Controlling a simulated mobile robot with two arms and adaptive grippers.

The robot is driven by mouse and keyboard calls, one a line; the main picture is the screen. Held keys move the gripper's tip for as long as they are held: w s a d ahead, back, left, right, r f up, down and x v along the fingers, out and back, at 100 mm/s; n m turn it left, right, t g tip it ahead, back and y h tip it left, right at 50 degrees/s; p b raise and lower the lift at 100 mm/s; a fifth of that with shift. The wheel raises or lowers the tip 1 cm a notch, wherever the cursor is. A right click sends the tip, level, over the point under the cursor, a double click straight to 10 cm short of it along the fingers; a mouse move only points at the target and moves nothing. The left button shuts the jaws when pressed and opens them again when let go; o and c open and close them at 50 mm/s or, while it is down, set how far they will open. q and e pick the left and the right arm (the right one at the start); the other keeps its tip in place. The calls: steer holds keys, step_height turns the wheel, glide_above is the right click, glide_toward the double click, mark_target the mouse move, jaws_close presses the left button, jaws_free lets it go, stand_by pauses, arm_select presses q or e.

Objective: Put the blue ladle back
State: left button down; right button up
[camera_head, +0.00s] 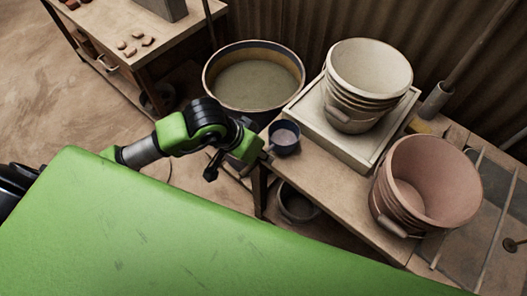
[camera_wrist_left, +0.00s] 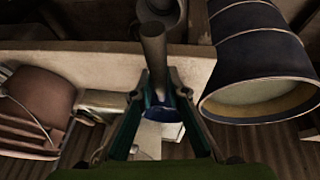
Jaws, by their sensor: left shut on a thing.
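The blue ladle (camera_head: 284,137) shows in the head view as a small dark blue cup with a paler inside, at the left end of the wooden bench. Its cup is upright and appears level with the bench edge; I cannot tell if it touches the bench. My left gripper (camera_head: 265,150) is at the ladle's left side, shut on it; the handle is mostly hidden. In the left wrist view, the fingers of my left gripper (camera_wrist_left: 158,100) reach forward with a blue patch of the ladle (camera_wrist_left: 168,113) between them. My right gripper is in neither view.
A large round tub (camera_head: 211,84) of greyish liquid stands behind the ladle. A cream bucket (camera_head: 368,75) stands in a shallow tray (camera_head: 350,157) on the bench (camera_head: 310,163). A pinkish bucket (camera_head: 385,185) stands farther right. A bowl (camera_head: 297,205) is below the bench.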

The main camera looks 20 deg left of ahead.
arm_select(q)
steer(key=shift+f, duration=0.95)
steer(key=shift+f, duration=0.1)
steer(key=c, duration=2)
jaws_free()
